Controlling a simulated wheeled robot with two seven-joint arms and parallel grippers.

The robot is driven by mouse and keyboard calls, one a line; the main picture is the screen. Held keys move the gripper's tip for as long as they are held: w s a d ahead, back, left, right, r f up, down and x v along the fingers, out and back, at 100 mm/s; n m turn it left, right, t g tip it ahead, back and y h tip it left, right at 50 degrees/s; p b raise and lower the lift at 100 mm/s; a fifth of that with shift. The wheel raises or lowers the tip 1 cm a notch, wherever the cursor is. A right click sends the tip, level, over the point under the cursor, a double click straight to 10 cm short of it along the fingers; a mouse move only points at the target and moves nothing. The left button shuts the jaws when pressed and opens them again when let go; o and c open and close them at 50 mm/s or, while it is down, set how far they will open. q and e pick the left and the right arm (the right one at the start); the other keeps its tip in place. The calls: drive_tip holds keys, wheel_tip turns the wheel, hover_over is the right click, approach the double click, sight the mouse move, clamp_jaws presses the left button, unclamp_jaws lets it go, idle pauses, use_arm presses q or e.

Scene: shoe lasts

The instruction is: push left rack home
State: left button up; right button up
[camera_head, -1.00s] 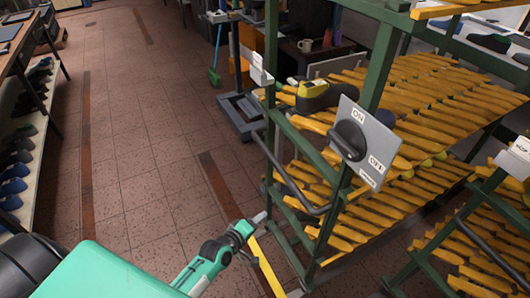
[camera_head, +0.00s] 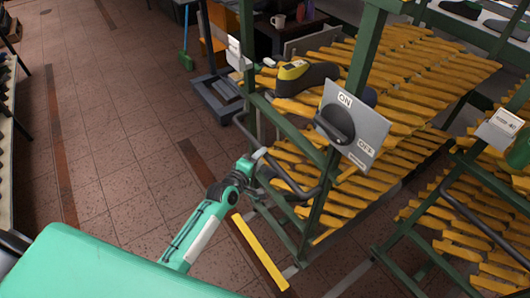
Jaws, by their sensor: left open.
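The left rack (camera_head: 335,172) is a green metal frame with sloping shelves of yellow slats, in the middle of the head view. A dark bent handle bar (camera_head: 283,178) runs along its near side. My left gripper (camera_head: 259,157) is open and empty at the rack's near left side, close to the handle bar. I cannot tell whether it touches the bar. A grey plate with a black knob (camera_head: 336,124), marked ON and OFF, is on the rack's front post. My right gripper is not in view.
Another green rack with yellow slats (camera_head: 470,222) stands at the right, with a white label box (camera_head: 498,128). A yellow strip (camera_head: 260,252) lies on the floor beside the left rack. The tiled floor (camera_head: 120,130) at left is open. A green broom (camera_head: 186,60) stands behind.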

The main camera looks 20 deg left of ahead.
use_arm(q)
drive_tip(key=shift+x, duration=1.85)
drive_tip(key=shift+c, duration=0.2)
clamp_jaws()
